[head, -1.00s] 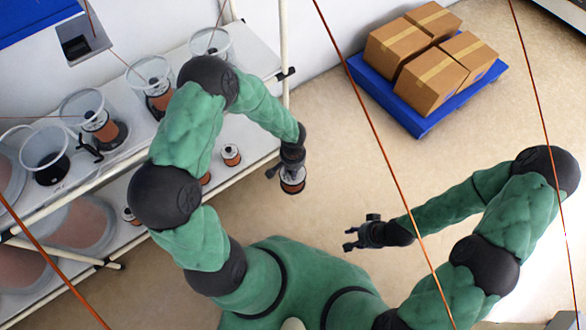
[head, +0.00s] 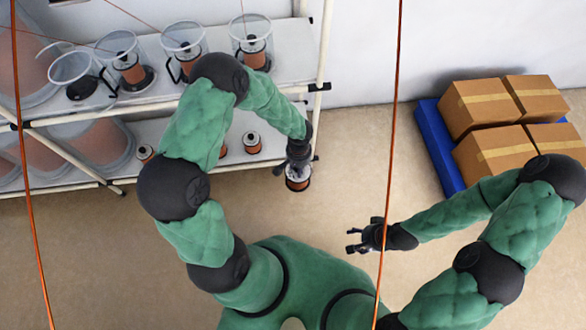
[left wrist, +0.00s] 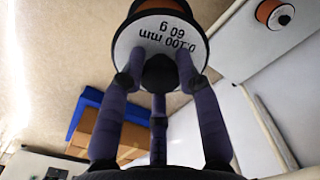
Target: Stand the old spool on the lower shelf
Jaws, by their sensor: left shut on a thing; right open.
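My left gripper (head: 296,166) is shut on a spool (head: 298,183) with copper-coloured winding. It holds the spool over the floor, in front of the right end of the lower shelf (head: 273,143). In the left wrist view the fingers close around the spool's pale labelled end (left wrist: 165,40), which reads 0.100 mm, 60 g. Small spools stand on the lower shelf, one near its right part (head: 252,143) and one further left (head: 145,153); another is partly hidden by my left arm. My right gripper (head: 353,240) is open and empty above the floor.
A white post (head: 322,50) stands at the rack's right end. A blue pallet (head: 440,150) with cardboard boxes is at the right. Copper wires (head: 393,130) hang across the view. Floor between is clear.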

